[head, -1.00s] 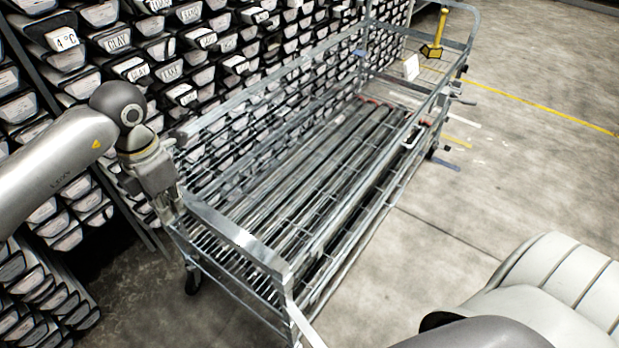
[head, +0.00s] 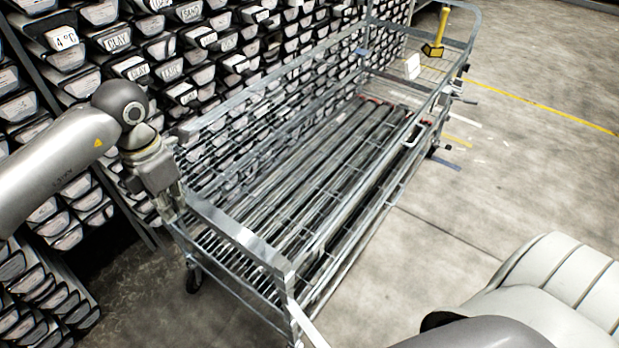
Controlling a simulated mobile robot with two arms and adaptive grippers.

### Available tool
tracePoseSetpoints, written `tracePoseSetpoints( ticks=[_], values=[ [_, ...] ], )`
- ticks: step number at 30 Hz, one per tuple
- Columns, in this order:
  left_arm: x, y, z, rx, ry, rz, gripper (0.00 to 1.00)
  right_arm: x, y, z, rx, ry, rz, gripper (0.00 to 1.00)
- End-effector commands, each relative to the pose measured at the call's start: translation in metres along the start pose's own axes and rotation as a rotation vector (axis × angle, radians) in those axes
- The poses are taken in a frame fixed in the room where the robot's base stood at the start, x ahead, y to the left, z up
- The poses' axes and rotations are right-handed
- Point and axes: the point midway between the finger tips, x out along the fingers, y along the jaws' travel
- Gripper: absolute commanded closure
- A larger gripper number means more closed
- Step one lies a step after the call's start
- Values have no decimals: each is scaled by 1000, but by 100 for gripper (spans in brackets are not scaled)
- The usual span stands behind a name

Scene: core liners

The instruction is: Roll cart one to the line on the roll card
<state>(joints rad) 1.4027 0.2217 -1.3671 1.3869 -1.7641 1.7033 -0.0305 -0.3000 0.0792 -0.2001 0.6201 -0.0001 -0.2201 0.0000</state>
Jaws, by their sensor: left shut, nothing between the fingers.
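The cart (head: 240,240) is a long grey metal wire cart standing on the concrete floor alongside the rack. Several long grey tubes lie lengthwise in it. A white card (head: 412,66) stands at its far end; its writing is too small to read. My left gripper (head: 172,212) is at the cart's near left corner, by the end rail, and is shut with nothing in it. Whether it touches the rail I cannot tell. Floor marks show beyond the cart on the right: a yellow strip (head: 457,141), a white strip (head: 466,121) and a blue strip (head: 445,163). My right gripper is not in view.
A rack of labelled core liners (head: 120,40) runs close along the cart's left side. A yellow-handled tool (head: 438,38) stands at the cart's far end. A long yellow floor line (head: 545,107) crosses the far right.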

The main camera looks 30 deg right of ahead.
Motion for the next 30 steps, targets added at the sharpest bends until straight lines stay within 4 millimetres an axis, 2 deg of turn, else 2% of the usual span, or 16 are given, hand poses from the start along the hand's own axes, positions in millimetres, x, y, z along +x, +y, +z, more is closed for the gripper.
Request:
tracePoseSetpoints(
  ticks=[13,30],
  values=[
    [-1,-1,5,3,-10,1,100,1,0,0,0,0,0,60],
    [-2,-1,20,4,-12,3,100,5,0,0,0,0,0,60]
  ],
)
